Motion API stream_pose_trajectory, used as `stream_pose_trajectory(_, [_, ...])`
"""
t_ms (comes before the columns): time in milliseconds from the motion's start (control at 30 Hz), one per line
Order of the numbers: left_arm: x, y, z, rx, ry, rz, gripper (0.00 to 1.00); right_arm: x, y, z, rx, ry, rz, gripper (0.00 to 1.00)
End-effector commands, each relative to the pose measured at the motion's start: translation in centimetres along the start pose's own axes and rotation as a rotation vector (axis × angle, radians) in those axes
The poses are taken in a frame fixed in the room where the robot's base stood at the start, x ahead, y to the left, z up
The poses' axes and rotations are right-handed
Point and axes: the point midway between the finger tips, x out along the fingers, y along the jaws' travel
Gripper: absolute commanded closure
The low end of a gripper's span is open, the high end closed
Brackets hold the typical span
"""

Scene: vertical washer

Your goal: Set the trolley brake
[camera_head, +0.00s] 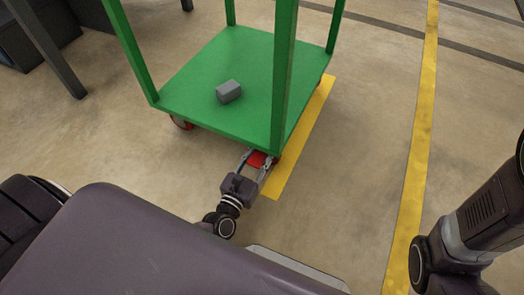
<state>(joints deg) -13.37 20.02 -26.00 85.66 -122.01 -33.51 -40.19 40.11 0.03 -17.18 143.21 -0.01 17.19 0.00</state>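The green trolley (190,88) stands ahead of me, with a flat deck and upright posts. A red brake pedal (257,158) shows low under its near right corner, beside a red caster that is mostly hidden. My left gripper (256,160) is at this pedal, its two fingers spread apart on either side of it. I cannot tell whether the fingers touch the pedal. My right arm shows at the right edge, but its gripper is out of view.
A small grey block (229,91) lies on the trolley deck. A dark table leg (55,55) stands at the upper left.

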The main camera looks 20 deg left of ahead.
Motion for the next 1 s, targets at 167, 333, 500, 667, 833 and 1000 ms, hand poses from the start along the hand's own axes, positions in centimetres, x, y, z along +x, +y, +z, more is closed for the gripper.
stream_pose_trajectory(167, [0.05, 0.01, 0.03, 0.000, -0.001, 0.000, 1.00, -0.01, 0.00, 0.03, 0.000, -0.001, 0.000, 0.67])
stream_pose_trajectory(333, [0.05, 0.01, 0.04, 0.000, -0.001, 0.000, 1.00, -0.02, 0.00, 0.04, 0.000, -0.001, 0.000, 0.67])
stream_pose_trajectory(500, [0.07, 0.01, 0.04, 0.000, -0.001, 0.000, 1.00, -0.02, 0.00, 0.03, 0.000, -0.001, 0.000, 0.67])
stream_pose_trajectory(667, [0.08, 0.02, 0.05, 0.000, -0.001, 0.000, 1.00, -0.02, -0.01, 0.03, 0.000, -0.001, 0.000, 0.67])
stream_pose_trajectory(833, [0.08, 0.02, 0.06, 0.000, -0.001, 0.000, 1.00, -0.02, -0.01, 0.02, 0.001, -0.001, 0.000, 0.67])
stream_pose_trajectory(1000, [0.09, 0.03, 0.07, 0.000, -0.001, 0.000, 0.67, -0.01, 0.00, 0.00, 0.001, 0.000, 0.000, 0.67])
